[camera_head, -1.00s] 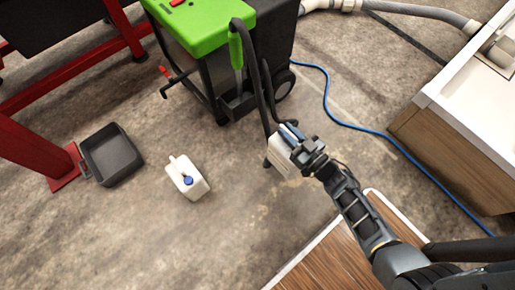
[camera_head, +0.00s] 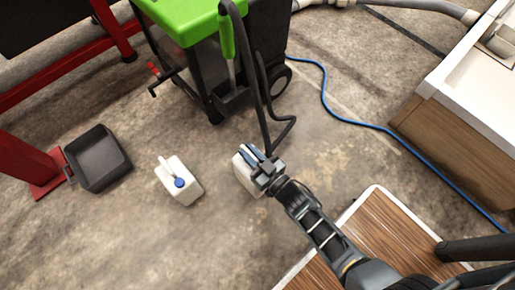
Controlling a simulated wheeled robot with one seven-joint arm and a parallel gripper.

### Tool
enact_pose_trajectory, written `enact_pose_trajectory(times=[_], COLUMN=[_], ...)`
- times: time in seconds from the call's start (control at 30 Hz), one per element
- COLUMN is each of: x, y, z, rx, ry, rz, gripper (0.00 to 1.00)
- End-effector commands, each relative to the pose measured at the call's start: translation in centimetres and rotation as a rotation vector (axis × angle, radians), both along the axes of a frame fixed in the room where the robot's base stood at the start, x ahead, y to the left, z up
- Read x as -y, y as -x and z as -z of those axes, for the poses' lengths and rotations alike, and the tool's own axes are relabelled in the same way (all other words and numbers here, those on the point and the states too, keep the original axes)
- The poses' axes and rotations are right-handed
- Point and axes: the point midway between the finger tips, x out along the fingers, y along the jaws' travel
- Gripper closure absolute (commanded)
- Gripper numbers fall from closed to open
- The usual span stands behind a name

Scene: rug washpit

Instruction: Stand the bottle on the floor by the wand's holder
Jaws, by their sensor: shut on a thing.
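My gripper (camera_head: 262,166) is shut on a white bottle (camera_head: 245,178), with a blue part showing between or beside the fingers. The bottle is near the floor in front of the green machine; I cannot tell whether its base touches the floor. The wand (camera_head: 227,38) has a green grip and stands upright in a black holder (camera_head: 232,98) on the side of the green and black machine. The bottle is below the holder in the picture, a short way apart from it. The gripper covers part of the bottle.
A black tray (camera_head: 98,160) lies beside a red post (camera_head: 22,150). The wand's black hose (camera_head: 266,110) loops down close to my gripper. A blue cord (camera_head: 330,110) crosses the floor at right.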

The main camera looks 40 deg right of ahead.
Motion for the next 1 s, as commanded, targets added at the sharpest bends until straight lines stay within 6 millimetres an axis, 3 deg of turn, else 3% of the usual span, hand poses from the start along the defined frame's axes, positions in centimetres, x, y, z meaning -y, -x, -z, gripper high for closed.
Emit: enact_pose_trajectory(times=[0.13, 0.4, 0.83, 0.87, 1.0], x=[0.0, 0.1, 0.0, 0.0, 0.0], y=[-0.2, -0.2, -0.2, 0.0, 0.0], z=[0.6, 3.7, 4.0, 4.2, 4.2], rx=[0.005, 0.005, 0.005, 0.000, 0.000], ry=[0.001, 0.001, 0.000, -0.001, -0.001], rz=[0.000, 0.001, -0.002, -0.001, -0.001], gripper=[1.00, 1.00, 1.00, 0.79, 0.66])
